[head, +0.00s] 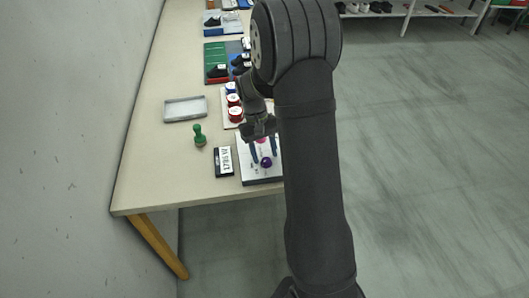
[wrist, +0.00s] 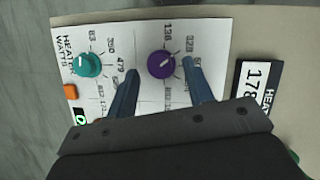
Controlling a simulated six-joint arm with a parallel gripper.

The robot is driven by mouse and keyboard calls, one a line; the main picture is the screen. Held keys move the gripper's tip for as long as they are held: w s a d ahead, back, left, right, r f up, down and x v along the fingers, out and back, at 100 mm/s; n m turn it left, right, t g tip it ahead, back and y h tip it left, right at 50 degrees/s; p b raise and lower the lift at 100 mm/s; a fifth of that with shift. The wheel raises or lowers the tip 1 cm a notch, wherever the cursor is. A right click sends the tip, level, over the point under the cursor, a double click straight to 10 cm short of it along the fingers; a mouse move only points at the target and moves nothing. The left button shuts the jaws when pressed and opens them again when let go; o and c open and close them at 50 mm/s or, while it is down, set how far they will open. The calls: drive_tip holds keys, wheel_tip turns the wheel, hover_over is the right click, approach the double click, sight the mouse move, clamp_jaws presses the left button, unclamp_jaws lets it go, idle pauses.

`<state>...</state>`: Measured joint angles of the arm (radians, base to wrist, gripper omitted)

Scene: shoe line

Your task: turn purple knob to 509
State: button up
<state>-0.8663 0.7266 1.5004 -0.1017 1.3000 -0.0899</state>
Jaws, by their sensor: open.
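The purple knob (wrist: 161,64) stands on a white control panel (wrist: 203,34) with printed numbers, 136 above it and 328 to its upper right. A pale mark shows on its top, too small to read against the scale. My gripper (wrist: 160,68) is open, its two blue fingers on either side of the knob in the wrist view, with visible gaps. Whether the fingertips are level with the knob cannot be told. The right finger hides part of the scale.
A teal knob (wrist: 88,64) and an orange button (wrist: 70,92) share the panel. A black-framed display (head: 224,161) lies beside it. A green stamp-like piece (head: 200,136), a grey tray (head: 185,109) and red-sided round containers (head: 235,114) stand nearby on the table.

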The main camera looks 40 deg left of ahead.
drive_tip(key=shift+d+f, duration=0.1)
drive_tip(key=shift+f, duration=0.15)
drive_tip(key=c, duration=1)
drive_tip(key=m, duration=0.2)
drive_tip(key=m+g+y, duration=0.1)
drive_tip(key=shift+w+d+m, duration=0.15)
drive_tip(key=shift+m, duration=0.25)
drive_tip(key=shift+w+d+m+g+y, duration=0.1)
drive_tip(key=shift+m+g+y, duration=0.5)
drive_tip(key=shift+m, duration=1.3)
